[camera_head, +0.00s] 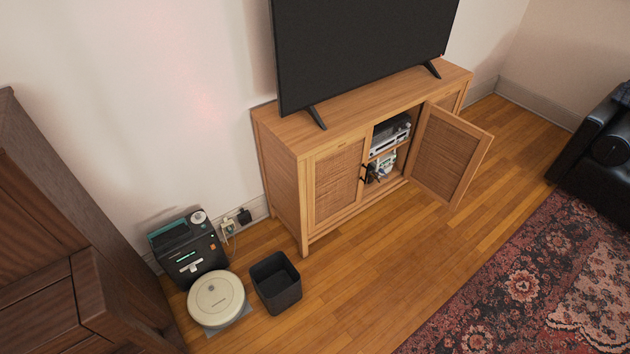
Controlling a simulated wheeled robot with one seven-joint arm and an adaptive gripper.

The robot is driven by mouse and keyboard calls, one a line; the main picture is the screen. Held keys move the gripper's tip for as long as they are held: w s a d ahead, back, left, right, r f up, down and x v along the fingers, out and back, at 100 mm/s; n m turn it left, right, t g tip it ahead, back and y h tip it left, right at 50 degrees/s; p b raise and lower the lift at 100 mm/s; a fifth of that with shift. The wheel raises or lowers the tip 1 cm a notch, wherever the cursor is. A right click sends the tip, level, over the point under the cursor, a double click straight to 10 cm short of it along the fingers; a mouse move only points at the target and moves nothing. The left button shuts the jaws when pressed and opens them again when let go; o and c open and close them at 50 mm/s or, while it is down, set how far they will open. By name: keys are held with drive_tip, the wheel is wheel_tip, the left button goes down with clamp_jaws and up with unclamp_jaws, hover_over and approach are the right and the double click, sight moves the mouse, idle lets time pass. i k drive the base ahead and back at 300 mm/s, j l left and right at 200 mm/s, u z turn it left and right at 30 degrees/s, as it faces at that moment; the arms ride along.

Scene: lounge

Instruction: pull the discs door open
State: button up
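A light wood TV cabinet (285,190) stands against the wall, right of the picture's middle. Its left door (336,183), with a woven panel, is shut. A small label-like mark shows on that door's top rail, too small to read. A dark handle shows near this door's right edge. A second woven door (446,154) stands wide open, swung out to the right. A third front panel at the far right end is mostly hidden behind it. I cannot tell which door is the discs door. My gripper is not in view.
A silver device (391,134) sits in the open compartment. A TV (360,45) stands on top. A black bin (276,283), a robot vacuum (216,302) and its dock (187,252) are on the floor at left. A patterned rug (530,290) and black sofa lie right. Wood floor before the cabinet is clear.

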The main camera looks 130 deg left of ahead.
sight(336, 176)
drive_tip(key=j+u, duration=0.1)
drive_tip(key=u, duration=4.25)
drive_tip(key=i+l+u, duration=0.6)
drive_tip(key=l, duration=0.15)
drive_tip(key=i+l+u, duration=0.3)
drive_tip(key=l, duration=0.15)
drive_tip(key=i+l, duration=0.15)
drive_tip(key=l, duration=0.2)
drive_tip(key=i+l, duration=0.15)
drive_tip(key=l, duration=0.2)
drive_tip(key=i+l, duration=0.15)
drive_tip(key=l, duration=0.2)
drive_tip(key=i+l, duration=0.15)
drive_tip(key=l, duration=0.2)
drive_tip(key=i+l, duration=0.15)
drive_tip(key=l, duration=0.2)
drive_tip(key=u, duration=0.05)
